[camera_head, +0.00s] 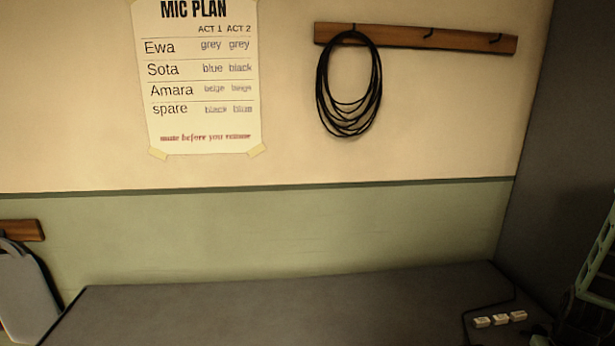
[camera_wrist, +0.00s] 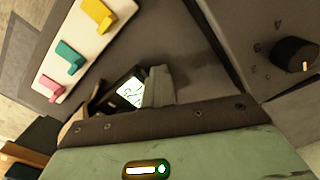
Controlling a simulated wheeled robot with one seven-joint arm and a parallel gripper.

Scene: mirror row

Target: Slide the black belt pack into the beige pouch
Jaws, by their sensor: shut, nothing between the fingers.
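In the wrist view, the green housing of my gripper fills the bottom, and a grey finger of my gripper (camera_wrist: 155,84) stands up from behind its dark edge. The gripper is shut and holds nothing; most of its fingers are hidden. A small dark device with a lit white display (camera_wrist: 130,93) shows just left of the grey finger, partly hidden behind the dark edge. I cannot tell whether it is the black belt pack, or whether the finger touches it. I cannot make out the beige pouch in either view.
In the wrist view, a white strip (camera_wrist: 52,83) carries pink, teal and yellow pieces; a grey box with a black knob (camera_wrist: 295,54) stands right. In the head view, the grey counter (camera_head: 280,310) is mostly clear, with small white blocks (camera_head: 500,319) at its right end.

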